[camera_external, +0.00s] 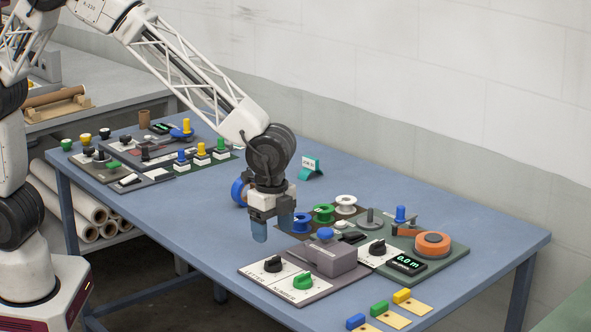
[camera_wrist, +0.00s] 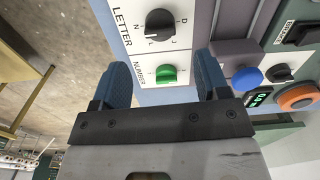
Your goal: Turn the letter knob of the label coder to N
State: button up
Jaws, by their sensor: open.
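The label coder (camera_external: 331,261) is a grey-purple block on a plate with a white panel near the table's front edge. Its black letter knob (camera_external: 273,263) shows large in the wrist view (camera_wrist: 160,24), beside the word LETTER and a ring of small letters. A pale mark is on the knob's lower-left side, but I cannot tell exactly which letter it points to. The green number knob (camera_external: 303,281) is beside it and shows between my fingertips in the wrist view (camera_wrist: 166,74). My gripper (camera_external: 272,227) is open and empty, pointing down above the table behind the letter knob, apart from both knobs.
A blue knob (camera_external: 325,234) tops the coder's block. Spools (camera_external: 324,213) stand behind it. A green plate with an orange roll (camera_external: 432,244) and a display (camera_external: 407,264) lies to the right. Coloured blocks on tags (camera_external: 379,308) lie at front right.

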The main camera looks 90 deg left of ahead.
aim_at(273, 258)
jog(key=shift+m, duration=0.3)
jog(key=shift+f, duration=0.1)
jog(key=shift+f, duration=3.85)
jog(key=shift+c, duration=0.5)
jog(key=c, duration=0.8)
jog(key=shift+c, duration=0.2)
jog(key=shift+n, duration=0.7)
